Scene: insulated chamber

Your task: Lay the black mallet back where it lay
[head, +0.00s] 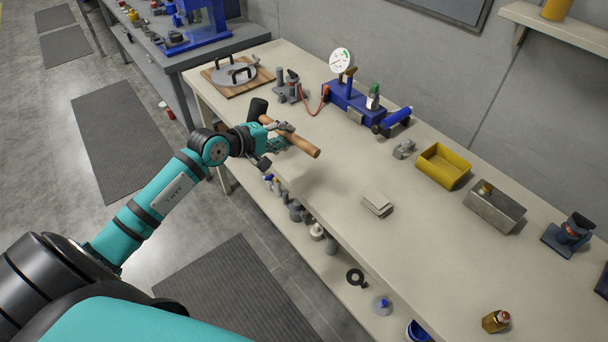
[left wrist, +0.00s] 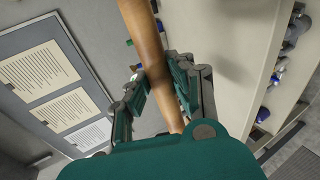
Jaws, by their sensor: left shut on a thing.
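The black mallet has a black head (head: 257,109) and a brown wooden handle (head: 302,145). My left gripper (head: 281,136) is shut on the handle, and the head sticks out toward the back left. The mallet is held above the front part of the pale workbench (head: 330,205), apart from its top as far as I can tell. In the left wrist view the handle (left wrist: 150,50) passes between the fingers of my left gripper (left wrist: 168,90); the black head is out of that frame. My right gripper is not in view.
A wooden board with a round metal plate (head: 235,74), a blue device with a dial (head: 350,97), a yellow bin (head: 443,166), a metal block (head: 494,211) and a stack of pale squares (head: 377,203) stand on the bench. Bare top lies around the stack. A lower shelf holds small items.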

